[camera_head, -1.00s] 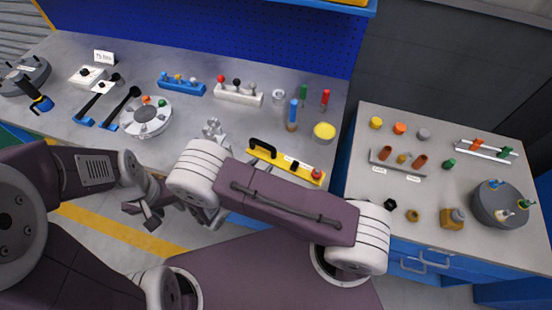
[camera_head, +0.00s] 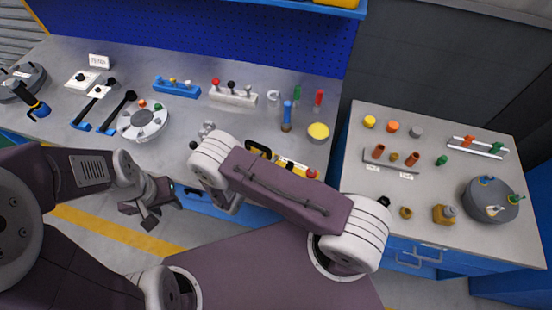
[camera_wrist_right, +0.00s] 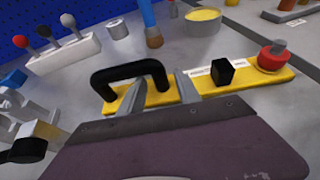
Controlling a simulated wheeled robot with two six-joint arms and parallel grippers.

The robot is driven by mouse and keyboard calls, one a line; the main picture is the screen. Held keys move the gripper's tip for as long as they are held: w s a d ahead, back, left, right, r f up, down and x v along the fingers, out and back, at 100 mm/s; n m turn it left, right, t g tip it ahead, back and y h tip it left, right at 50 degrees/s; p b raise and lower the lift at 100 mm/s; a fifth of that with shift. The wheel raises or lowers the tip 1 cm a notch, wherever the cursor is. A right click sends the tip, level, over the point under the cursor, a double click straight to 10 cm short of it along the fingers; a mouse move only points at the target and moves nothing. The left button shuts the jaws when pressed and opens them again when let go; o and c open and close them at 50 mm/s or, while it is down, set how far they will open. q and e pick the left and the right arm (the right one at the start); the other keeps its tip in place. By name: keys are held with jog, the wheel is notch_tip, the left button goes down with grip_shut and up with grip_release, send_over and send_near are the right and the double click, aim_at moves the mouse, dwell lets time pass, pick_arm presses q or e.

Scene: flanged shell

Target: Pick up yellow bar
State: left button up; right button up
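The yellow bar (camera_head: 297,164) lies near the front edge of the grey bench in the head view, partly covered by my right arm. In the right wrist view, the yellow bar (camera_wrist_right: 203,84) carries a black arched handle (camera_wrist_right: 128,72), a black square knob and a red round knob. My right gripper (camera_wrist_right: 162,93) is close to the bar at the handle's right part; its two fingers are apart with a gap between them. Whether they touch the bar is unclear. My left gripper (camera_head: 150,216) is in front of the bench, away from the bar; its fingers are unclear.
Behind the bar stand a blue-handled brush (camera_head: 287,115), a yellow-topped round pot (camera_head: 318,131) and a white block with several knobs (camera_head: 233,95). A grey round fixture (camera_head: 143,122) is to the left. A second bench (camera_head: 400,230) with small parts is on the right.

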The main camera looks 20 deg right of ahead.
jog(key=shift+s, duration=0.1)
grip_shut()
dwell(1.3)
